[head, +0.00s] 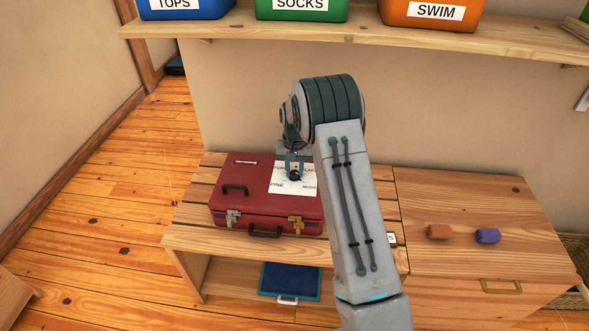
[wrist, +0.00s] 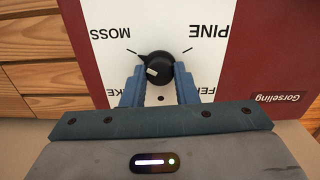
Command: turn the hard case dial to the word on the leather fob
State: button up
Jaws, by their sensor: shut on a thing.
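The red hard case (head: 240,182) lies shut on the slatted bench. Its white dial plate (wrist: 206,18) carries words around a black dial (wrist: 156,66). In the wrist view PINE and MOSS read upside down; two other words are partly hidden, starting FE and ending KE. My gripper (wrist: 158,80) is shut on the dial, with a blue finger on each side. The dial's tapered end is towards the MOSS tick, and a white mark shows on its face. In the head view my gripper (head: 294,168) is over the plate. I cannot make out a leather fob.
The bench (head: 190,236) has a blue item (head: 290,279) on its lower level. An orange roll (head: 439,231) and a purple roll (head: 488,235) lie on the cabinet at right. A shelf (head: 230,27) with blue, green and orange bins runs above. Floor is clear at left.

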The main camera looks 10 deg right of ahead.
aim_at(295, 172)
jog(key=o, duration=1)
jog(key=shift+r, duration=0.1)
notch_tip(295, 172, up, 14)
jog(key=p, duration=0.1)
jog(key=shift+s+f, duration=0.1)
jog(key=shift+f, duration=0.15)
